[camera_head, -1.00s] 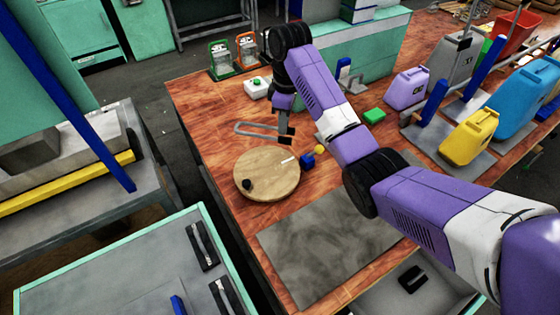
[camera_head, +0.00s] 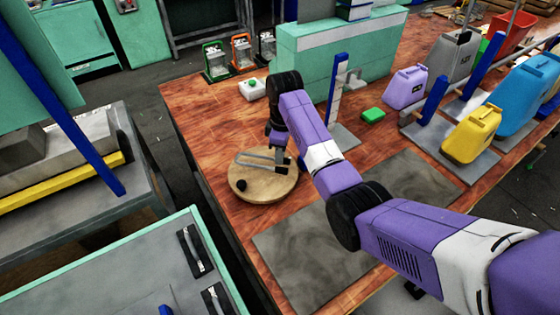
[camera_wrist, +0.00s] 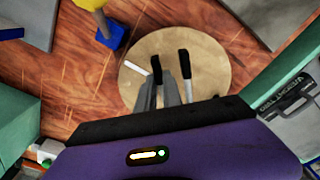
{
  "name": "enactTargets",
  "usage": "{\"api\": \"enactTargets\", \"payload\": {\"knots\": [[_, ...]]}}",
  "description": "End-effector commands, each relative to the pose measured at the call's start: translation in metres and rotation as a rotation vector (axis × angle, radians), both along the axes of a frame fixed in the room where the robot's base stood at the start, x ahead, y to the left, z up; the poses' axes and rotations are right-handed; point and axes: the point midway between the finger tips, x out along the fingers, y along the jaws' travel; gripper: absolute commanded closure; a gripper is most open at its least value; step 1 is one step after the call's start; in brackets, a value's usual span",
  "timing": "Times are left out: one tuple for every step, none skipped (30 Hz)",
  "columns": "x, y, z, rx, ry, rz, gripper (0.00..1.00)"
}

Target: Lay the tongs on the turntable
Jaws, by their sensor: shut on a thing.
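The turntable (camera_head: 262,194) is a round wooden disc near the table's left edge. It also shows in the wrist view (camera_wrist: 215,65). The tongs (camera_head: 250,159) are a grey U-shaped strip with black ends. In the wrist view their black ends (camera_wrist: 184,61) appear over the disc. My gripper (camera_head: 277,146) is shut on the tongs and points down over the turntable's far part. Its grey fingers (camera_wrist: 160,85) show in the wrist view. The tongs overlap the disc in both views; I cannot tell whether they touch it.
A small black knob (camera_head: 241,185) sits at the turntable's left rim. A blue block (camera_wrist: 112,38) with a yellow top is beside the disc. A white box with a green button (camera_head: 252,88) stands farther back. A grey mat (camera_head: 310,250) lies in front.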

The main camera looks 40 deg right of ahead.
Motion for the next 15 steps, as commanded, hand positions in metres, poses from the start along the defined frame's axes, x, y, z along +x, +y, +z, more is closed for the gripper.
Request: {"api": "enactTargets", "payload": {"knots": [[-0.001, 0.000, -0.008, 0.001, 0.003, 0.000, 1.00], [-0.001, 0.000, -0.013, 0.001, 0.003, 0.000, 1.00], [0.000, 0.000, -0.018, 0.001, 0.002, 0.000, 1.00], [0.000, 0.000, -0.022, 0.001, 0.003, 0.000, 1.00], [-0.001, 0.000, -0.025, 0.001, 0.003, 0.000, 1.00], [0.000, 0.000, -0.027, 0.000, 0.001, 0.000, 1.00], [0.000, 0.000, -0.029, 0.000, 0.000, 0.000, 1.00], [0.000, 0.000, -0.030, 0.000, 0.000, 0.000, 1.00], [0.000, 0.000, -0.030, 0.000, 0.000, 0.000, 1.00], [0.000, 0.000, -0.030, 0.000, 0.000, 0.000, 1.00], [0.000, 0.000, -0.030, -0.001, -0.001, 0.000, 1.00], [0.000, 0.000, -0.030, -0.001, -0.001, 0.000, 1.00], [0.000, 0.000, -0.030, -0.001, -0.001, 0.000, 1.00], [0.000, 0.000, -0.030, 0.000, 0.000, 0.000, 1.00], [0.000, 0.000, -0.030, 0.000, 0.000, 0.000, 1.00]]}}
